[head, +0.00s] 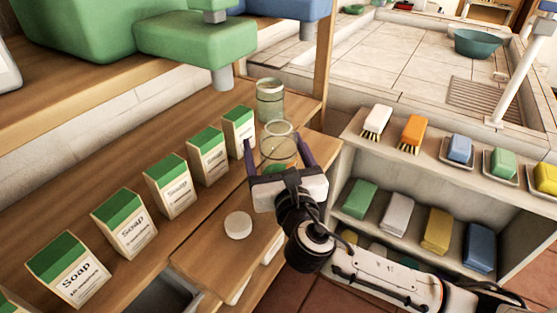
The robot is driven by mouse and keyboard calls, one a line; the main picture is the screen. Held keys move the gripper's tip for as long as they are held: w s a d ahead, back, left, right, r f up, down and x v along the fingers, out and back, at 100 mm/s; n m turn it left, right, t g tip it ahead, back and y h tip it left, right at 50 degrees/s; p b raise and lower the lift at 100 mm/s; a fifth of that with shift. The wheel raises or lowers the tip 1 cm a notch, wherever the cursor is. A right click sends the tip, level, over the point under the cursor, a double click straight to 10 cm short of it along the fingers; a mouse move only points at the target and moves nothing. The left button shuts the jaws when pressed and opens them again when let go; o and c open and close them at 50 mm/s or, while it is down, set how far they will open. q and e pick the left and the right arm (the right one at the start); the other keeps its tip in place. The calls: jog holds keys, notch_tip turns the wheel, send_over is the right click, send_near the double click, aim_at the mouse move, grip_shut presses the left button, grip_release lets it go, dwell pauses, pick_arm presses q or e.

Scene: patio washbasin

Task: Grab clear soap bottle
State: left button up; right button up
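A clear cylindrical container (279,133) stands on the wooden shelf near its right end, with something green low inside it. A second clear container (270,98) stands just behind it. My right gripper (279,155) comes in from the lower right. Its two dark fingers are spread, one on each side of the nearer clear container, with a small gap visible at the sides. The container's lower part is partly hidden by the gripper body. My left gripper is out of view.
Several green-and-white soap boxes (168,190) line the shelf to the left. A round white piece (238,225) lies in front. Large green objects (195,38) hang over the upper left. A right-hand shelf unit holds brushes (412,132) and coloured bars (437,230).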

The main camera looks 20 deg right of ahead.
jog(key=c, duration=1.2)
jog(key=shift+c, duration=0.9)
jog(key=shift+r, duration=0.15)
